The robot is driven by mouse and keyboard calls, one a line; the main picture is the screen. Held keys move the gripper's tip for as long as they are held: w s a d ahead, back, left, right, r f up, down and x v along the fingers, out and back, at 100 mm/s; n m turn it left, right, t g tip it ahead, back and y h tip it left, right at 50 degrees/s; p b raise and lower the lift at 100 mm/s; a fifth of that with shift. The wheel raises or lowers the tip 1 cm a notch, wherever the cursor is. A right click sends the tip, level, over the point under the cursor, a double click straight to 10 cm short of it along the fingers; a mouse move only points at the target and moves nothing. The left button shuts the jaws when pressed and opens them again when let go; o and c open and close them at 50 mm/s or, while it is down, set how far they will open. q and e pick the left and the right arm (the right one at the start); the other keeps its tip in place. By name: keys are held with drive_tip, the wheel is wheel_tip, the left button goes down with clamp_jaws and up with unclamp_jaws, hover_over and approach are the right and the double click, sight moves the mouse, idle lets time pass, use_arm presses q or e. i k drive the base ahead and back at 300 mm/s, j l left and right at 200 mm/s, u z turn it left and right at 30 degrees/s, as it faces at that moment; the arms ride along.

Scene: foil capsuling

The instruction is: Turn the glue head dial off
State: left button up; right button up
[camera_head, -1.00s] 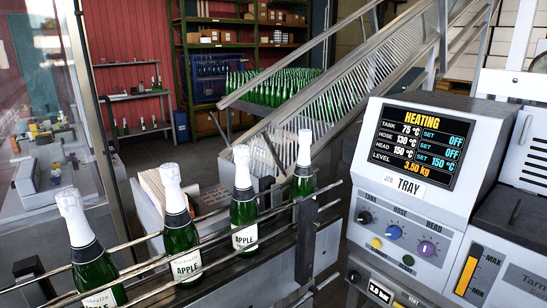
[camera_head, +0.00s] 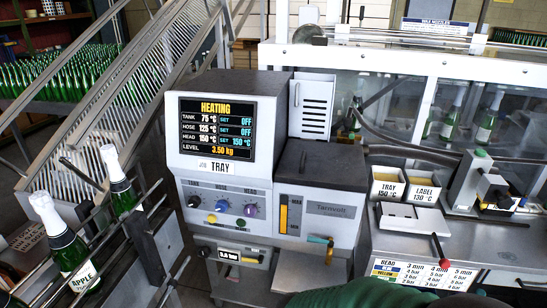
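The glue machine (camera_head: 218,90) stands left of centre. The head dial (camera_head: 250,210) is a purple knob at the right end of a row of three on its front panel. The hose dial (camera_head: 222,206) is blue and the tank dial (camera_head: 194,201) is black. The screen (camera_head: 217,128) reads HEATING. Set values are OFF for tank and hose and 150 °C for head. The dial's pointer is too small to read. Neither gripper can be made out. A dark green rounded shape (camera_head: 345,296) is cut off at the bottom edge.
Green bottles with white tops (camera_head: 62,236) stand on a railed conveyor at the left. A yellow level gauge (camera_head: 283,216) is right of the dials. Two labelled boxes (camera_head: 387,187) and a metal bench with a red-knobbed lever (camera_head: 435,237) stand at the right.

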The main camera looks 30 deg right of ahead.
sight(250, 210)
drive_tip(key=z, duration=1)
